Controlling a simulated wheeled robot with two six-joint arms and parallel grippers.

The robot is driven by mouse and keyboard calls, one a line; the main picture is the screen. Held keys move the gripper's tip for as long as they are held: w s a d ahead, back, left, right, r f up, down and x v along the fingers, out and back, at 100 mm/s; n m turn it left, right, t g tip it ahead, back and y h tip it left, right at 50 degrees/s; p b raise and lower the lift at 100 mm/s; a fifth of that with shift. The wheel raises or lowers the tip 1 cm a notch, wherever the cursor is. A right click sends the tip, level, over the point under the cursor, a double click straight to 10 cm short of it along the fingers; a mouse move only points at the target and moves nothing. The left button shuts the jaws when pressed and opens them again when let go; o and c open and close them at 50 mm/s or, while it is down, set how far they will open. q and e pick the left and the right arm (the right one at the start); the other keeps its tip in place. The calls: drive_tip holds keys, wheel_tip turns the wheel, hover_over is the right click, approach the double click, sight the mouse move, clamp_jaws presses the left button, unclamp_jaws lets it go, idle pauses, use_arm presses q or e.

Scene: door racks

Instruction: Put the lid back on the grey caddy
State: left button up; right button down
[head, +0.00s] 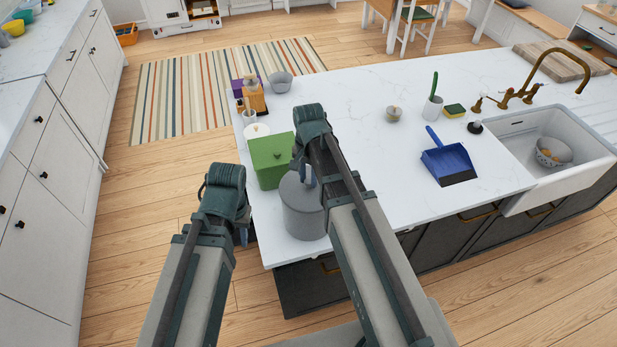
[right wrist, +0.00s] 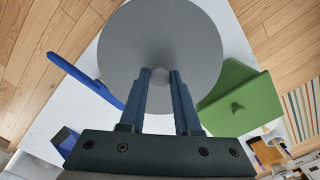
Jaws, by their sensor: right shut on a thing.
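The grey caddy (head: 304,222) is a round container near the counter's front left corner. My right gripper (head: 305,176) is above it, pointing down, and partly hides its top. In the right wrist view my right gripper (right wrist: 160,76) is shut on the small knob of the round grey lid (right wrist: 165,35). The lid is level and covers the caddy from that view. I cannot tell whether it touches the rim all round. My left gripper (head: 242,232) is low beside the counter's left edge; its fingers are mostly hidden.
A green lidded box (head: 268,162) stands close behind the caddy. A blue dustpan (head: 447,162) lies further right, before the sink (head: 560,180). The counter's middle is clear.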

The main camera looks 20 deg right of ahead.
drive_tip(key=shift+f, duration=0.1)
idle(0.7)
drive_tip(key=shift+c, duration=0.3)
unclamp_jaws()
drive_tip(key=shift+r+p, duration=3.55)
drive_tip(key=shift+r, duration=0.05)
drive_tip(key=shift+f, duration=0.1)
clamp_jaws()
